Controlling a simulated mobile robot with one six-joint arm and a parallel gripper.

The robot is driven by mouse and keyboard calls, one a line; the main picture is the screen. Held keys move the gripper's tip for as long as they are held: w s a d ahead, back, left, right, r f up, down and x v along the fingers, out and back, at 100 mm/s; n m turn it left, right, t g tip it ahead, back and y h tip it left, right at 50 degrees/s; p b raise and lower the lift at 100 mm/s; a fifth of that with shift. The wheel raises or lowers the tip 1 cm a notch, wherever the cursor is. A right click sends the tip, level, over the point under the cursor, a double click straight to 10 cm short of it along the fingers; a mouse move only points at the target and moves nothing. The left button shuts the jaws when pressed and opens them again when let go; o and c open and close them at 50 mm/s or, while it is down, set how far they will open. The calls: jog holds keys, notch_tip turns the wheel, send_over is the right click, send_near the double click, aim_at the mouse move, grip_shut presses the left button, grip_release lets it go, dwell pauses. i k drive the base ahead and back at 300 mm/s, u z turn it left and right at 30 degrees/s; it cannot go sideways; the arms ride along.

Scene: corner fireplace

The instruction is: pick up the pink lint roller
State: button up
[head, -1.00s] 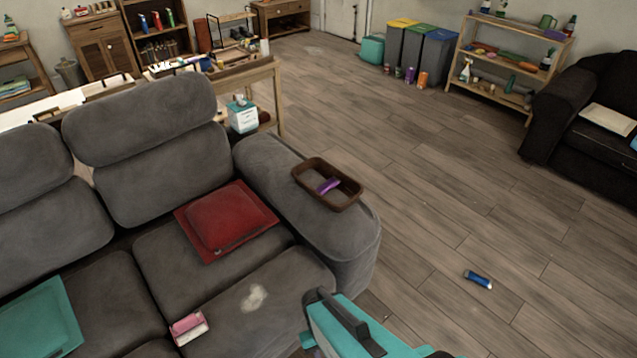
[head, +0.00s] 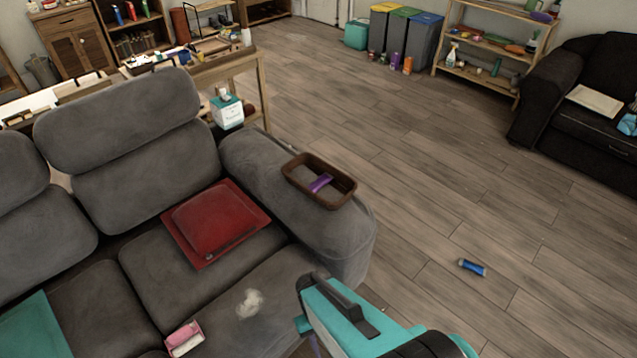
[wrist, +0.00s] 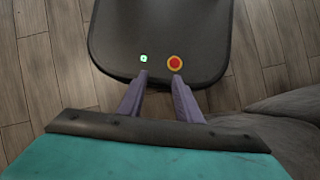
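The pink lint roller (head: 184,338), pink with a white part, lies on the front of the grey sofa seat at the lower edge of the head view. My gripper's teal housing shows at the bottom of the head view, right of the roller and past the seat's front edge. In the wrist view my gripper (wrist: 159,78) points down with its two purple fingers apart and nothing between them. The roller is not in the wrist view.
A red cushion (head: 214,220) lies on the grey sofa (head: 125,140). A brown basket (head: 303,191) with a purple item (head: 320,183) sits on the armrest. A blue tube (head: 472,267) lies on the wooden floor, which is largely clear at right.

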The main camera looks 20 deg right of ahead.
aim_at(183, 334)
jog(key=u, duration=0.8)
jog(key=k, duration=1)
jog(key=u, duration=0.3)
jog(key=i, duration=0.9)
